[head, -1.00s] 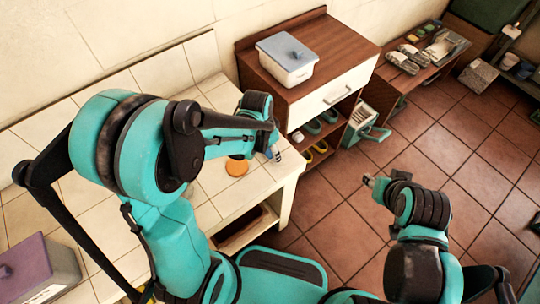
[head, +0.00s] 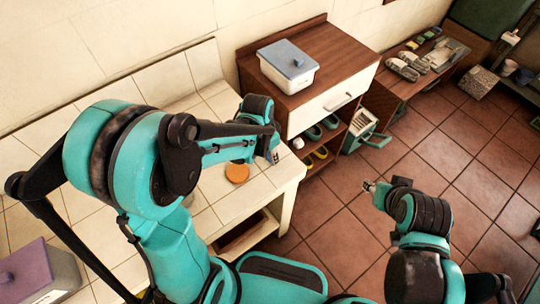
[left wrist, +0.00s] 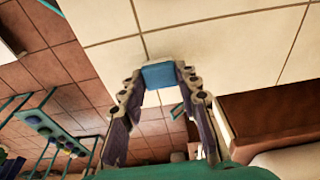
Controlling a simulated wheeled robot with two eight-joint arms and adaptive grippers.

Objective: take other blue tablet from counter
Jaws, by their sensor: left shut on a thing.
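The blue tablet (left wrist: 158,75) is a small flat-faced block. In the left wrist view it sits between the two fingertips of my left gripper (left wrist: 160,78), which is shut on it. Pale counter tiles lie behind it. In the head view my left gripper (head: 273,155) is over the right end of the tiled counter (head: 262,190), and the tablet cannot be made out there. My right gripper (head: 369,187) is over the floor, right of the counter; its fingers are too small to read.
An orange disc (head: 237,173) lies on the counter beside my left gripper. A purple-lidded box (head: 40,272) stands at the lower left. A grey-lidded white box (head: 288,65) stands on the wooden cabinet (head: 335,55). The red tiled floor (head: 440,155) is open to the right.

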